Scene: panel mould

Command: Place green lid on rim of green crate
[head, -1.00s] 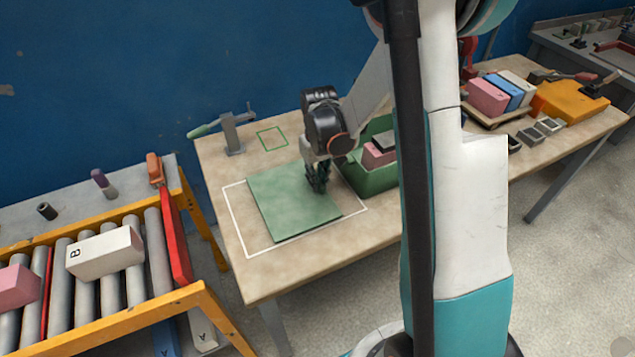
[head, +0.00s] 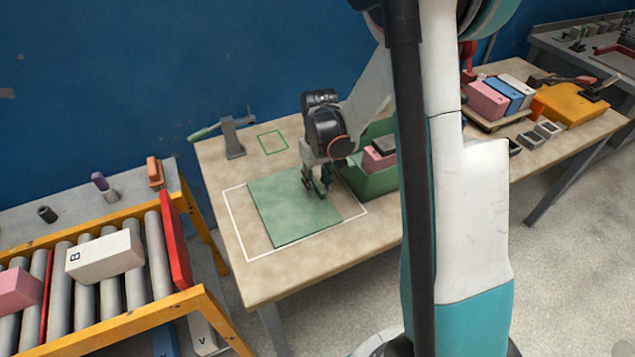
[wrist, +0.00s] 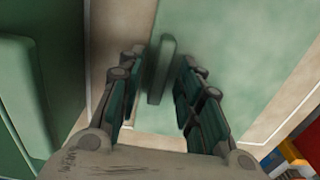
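The green lid (head: 285,218) lies flat on the table inside a white outline. In the wrist view the lid (wrist: 235,60) shows a raised green bar handle (wrist: 161,72). My gripper (head: 318,193) is over the lid's right part. In the wrist view my gripper (wrist: 162,60) is open, with a finger on each side of the handle and a gap visible beside it. The green crate (head: 372,184) stands just right of the lid, partly hidden by my arm. A pink block (head: 378,160) and a dark item show in it. The crate also fills the left of the wrist view (wrist: 45,85).
A clamp-like tool (head: 233,135) and a small green outline (head: 272,142) are at the table's back left. A roller conveyor (head: 110,275) with blocks stands left. Several blocks (head: 490,98) and an orange case (head: 572,102) sit on the table's far right.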

